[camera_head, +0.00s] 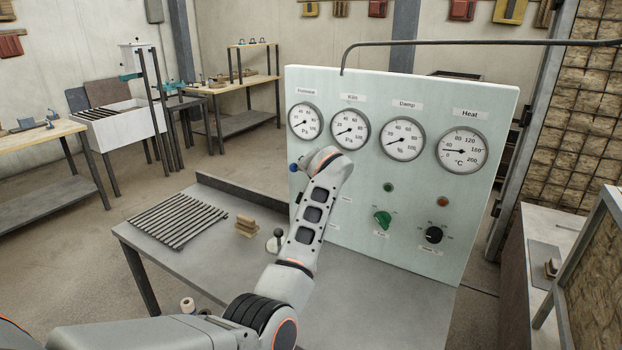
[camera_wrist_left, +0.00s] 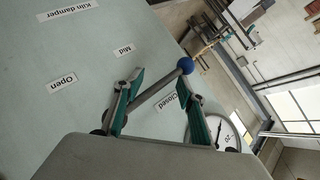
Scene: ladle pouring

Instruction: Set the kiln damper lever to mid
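The kiln damper lever (camera_wrist_left: 158,88) is a grey rod with a blue ball tip, and its ball also shows beside my left wrist in the head view (camera_head: 293,168). In the left wrist view it slants across the panel, its ball to the right of the Mid label (camera_wrist_left: 124,50) and above the Closed label (camera_wrist_left: 172,99). The Open label (camera_wrist_left: 61,83) lies left. My left gripper (camera_wrist_left: 161,81) is open, its teal-padded fingers on either side of the rod. Contact cannot be told. My wrist hides the lever's base in the head view. My right gripper is not in view.
The pale green panel (camera_head: 420,190) stands on the grey table (camera_head: 210,268), with gauges, a green knob (camera_head: 382,218) and a black knob (camera_head: 433,234). A slatted rack (camera_head: 178,220) and wooden blocks (camera_head: 247,225) lie left of my arm. A dark bar (camera_head: 450,43) crosses above the panel.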

